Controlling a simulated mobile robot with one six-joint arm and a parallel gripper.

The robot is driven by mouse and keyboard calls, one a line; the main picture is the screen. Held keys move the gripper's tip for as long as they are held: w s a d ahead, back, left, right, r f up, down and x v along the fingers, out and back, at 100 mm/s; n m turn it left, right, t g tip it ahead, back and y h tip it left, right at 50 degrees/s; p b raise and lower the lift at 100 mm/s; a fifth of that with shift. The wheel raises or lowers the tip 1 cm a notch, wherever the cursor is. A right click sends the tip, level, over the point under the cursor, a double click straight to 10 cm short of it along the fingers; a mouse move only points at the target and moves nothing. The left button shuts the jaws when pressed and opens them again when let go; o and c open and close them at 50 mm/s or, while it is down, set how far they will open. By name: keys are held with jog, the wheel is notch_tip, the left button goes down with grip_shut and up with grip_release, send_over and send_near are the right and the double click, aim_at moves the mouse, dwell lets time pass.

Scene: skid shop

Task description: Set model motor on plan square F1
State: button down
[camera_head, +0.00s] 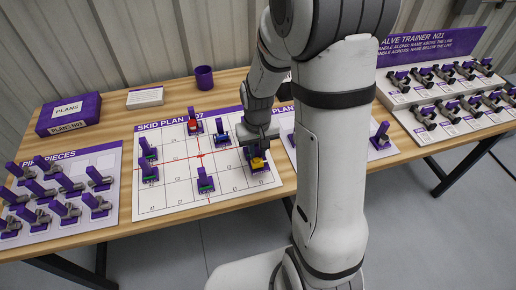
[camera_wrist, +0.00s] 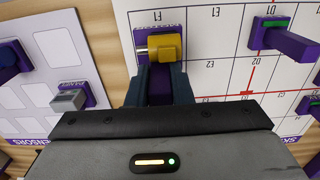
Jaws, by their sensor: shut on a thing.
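The model motor (camera_wrist: 165,46) is yellow with a grey shaft end and a purple base and handle. My gripper (camera_wrist: 160,85) is shut on its purple handle, with a dark finger on each side. In the wrist view the motor is over square F1 (camera_wrist: 157,17) of the skid plan, just beside the printed label. In the head view the yellow motor (camera_head: 257,162) is at the right side of the skid plan (camera_head: 185,202), below my gripper (camera_head: 257,137). I cannot tell whether its base touches the board.
Several other models stand on the plan, including a red one (camera_head: 194,124) and a green one (camera_head: 205,182). A pipe pieces board (camera_head: 108,160) is at left. A sensor board (camera_wrist: 35,95) lies beside the plan. A valve rack (camera_head: 405,98) stands at right.

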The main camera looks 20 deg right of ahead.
aim_at(257, 156)
jog(key=shift+f+b, duration=1.05)
jog(key=shift+f, duration=0.4)
jog(key=shift+f+b, duration=0.65)
jog(key=shift+f, duration=0.05)
jog(key=c, duration=1.2)
grip_release()
jog(key=shift+r, duration=0.15)
jog(key=shift+r+p, duration=0.45)
jog(key=shift+r+p, duration=2.55)
jog(key=shift+r, duration=1)
